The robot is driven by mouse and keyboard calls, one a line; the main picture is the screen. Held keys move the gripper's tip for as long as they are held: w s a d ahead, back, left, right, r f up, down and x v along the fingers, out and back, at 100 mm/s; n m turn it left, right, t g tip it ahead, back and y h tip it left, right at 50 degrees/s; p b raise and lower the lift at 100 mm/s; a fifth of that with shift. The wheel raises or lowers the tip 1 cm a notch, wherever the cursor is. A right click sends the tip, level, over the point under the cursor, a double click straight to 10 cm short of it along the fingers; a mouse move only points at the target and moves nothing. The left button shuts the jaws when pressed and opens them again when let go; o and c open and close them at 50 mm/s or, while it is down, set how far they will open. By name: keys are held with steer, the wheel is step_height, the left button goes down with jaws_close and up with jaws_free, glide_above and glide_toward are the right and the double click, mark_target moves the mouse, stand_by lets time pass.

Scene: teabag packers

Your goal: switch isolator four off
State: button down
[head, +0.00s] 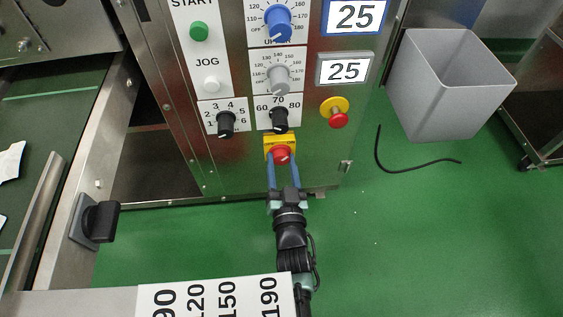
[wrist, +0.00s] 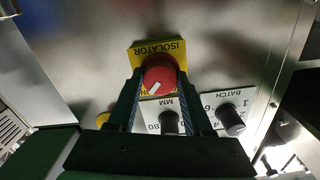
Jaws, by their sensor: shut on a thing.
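The isolator is a red rotary knob (head: 282,154) on a yellow plate (head: 279,138) low on the steel control panel. In the wrist view the red knob (wrist: 158,74) carries a white pointer mark slanting to the lower left, and the yellow plate (wrist: 143,48) reads ISOLATOR. No number four is readable on it. My gripper (head: 283,160) reaches the knob from below in the head view. Its two blue fingers are shut on the knob, one on each side, as the wrist view (wrist: 159,78) also shows. The fingers hide part of the plate's lettering.
Black knobs (head: 226,123) (head: 279,119) sit just above the isolator, and a red stop button on yellow (head: 338,119) to its right. A grey bin (head: 447,82) and black cable (head: 408,166) are on the green floor. A black-handled switch (head: 98,222) is on the left machine frame.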

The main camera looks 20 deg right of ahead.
steer(key=shift+n, duration=0.3)
steer(key=n+b, duration=0.1)
steer(key=n, duration=0.3)
steer(key=n+b, duration=0.1)
steer(key=n, duration=0.3)
steer(key=shift+f+n+b, duration=0.1)
steer(key=shift+n+b, duration=0.2)
steer(key=n+b, duration=0.1)
steer(key=n, duration=0.3)
steer(key=shift+b, duration=0.3)
steer(key=n+b, duration=0.1)
steer(key=n, duration=0.3)
steer(key=shift+n, duration=0.4)
steer(key=shift+c, duration=1.5)
jaws_free()
